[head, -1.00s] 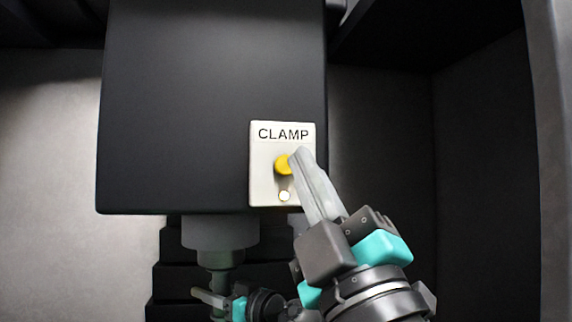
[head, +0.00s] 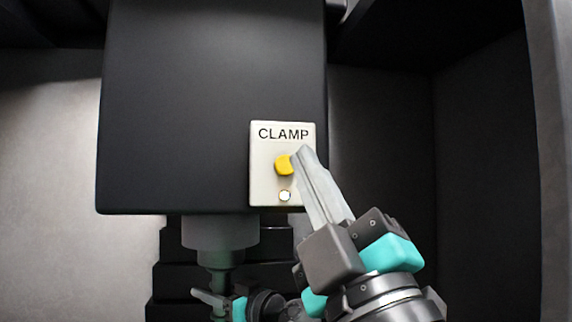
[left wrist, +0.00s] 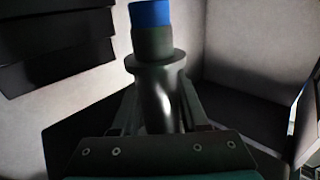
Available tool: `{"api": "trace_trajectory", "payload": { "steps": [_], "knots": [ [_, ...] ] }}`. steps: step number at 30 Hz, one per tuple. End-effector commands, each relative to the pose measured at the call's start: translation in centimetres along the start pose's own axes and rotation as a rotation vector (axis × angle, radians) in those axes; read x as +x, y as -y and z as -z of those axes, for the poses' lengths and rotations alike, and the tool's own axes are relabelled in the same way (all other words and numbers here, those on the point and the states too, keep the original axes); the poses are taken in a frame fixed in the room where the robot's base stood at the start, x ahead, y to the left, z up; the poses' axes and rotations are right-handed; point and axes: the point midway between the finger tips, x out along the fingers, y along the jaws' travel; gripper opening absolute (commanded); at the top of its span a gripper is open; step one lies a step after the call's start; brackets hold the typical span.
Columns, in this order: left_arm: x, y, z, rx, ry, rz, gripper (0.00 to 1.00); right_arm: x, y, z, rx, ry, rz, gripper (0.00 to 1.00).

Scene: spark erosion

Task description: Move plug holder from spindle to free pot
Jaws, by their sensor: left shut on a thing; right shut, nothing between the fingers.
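The plug holder (left wrist: 160,100) is between my left fingers in the left wrist view. It has a shiny shaft, a flange, a dark collar and a blue end. In the head view the holder (head: 219,280) hangs upright below the grey spindle (head: 220,232); I cannot tell whether a gap separates them. My left gripper (head: 212,298) is shut on it from the right, partly cut by the lower edge. My right gripper (head: 303,154) is shut and empty, its tips beside the yellow button (head: 284,164) on the CLAMP panel (head: 260,180). No pot is visible.
The black spindle head (head: 180,100) fills the upper middle of the head view. A small pale lamp (head: 285,195) sits under the button. Dark stepped covers (head: 170,280) stand behind the spindle. Grey walls enclose the space, with open room left of the spindle.

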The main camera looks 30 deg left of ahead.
Motion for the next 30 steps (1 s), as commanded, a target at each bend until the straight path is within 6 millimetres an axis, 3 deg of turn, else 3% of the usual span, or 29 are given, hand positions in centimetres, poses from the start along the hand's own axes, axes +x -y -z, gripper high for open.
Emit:
{"api": "trace_trajectory", "payload": {
  "steps": [5,30],
  "knots": [
    [0.0,0.0,0.0,-0.002,-0.004,0.0,0.0,0.0,0.0,0.0,0.0,0.0,0.0,0.0],
    [0.0,0.0,-4.2,-0.001,-0.004,0.0,0.0,-0.5,0.5,-0.2,0.0,0.0,0.0,0.0]
  ]
}}
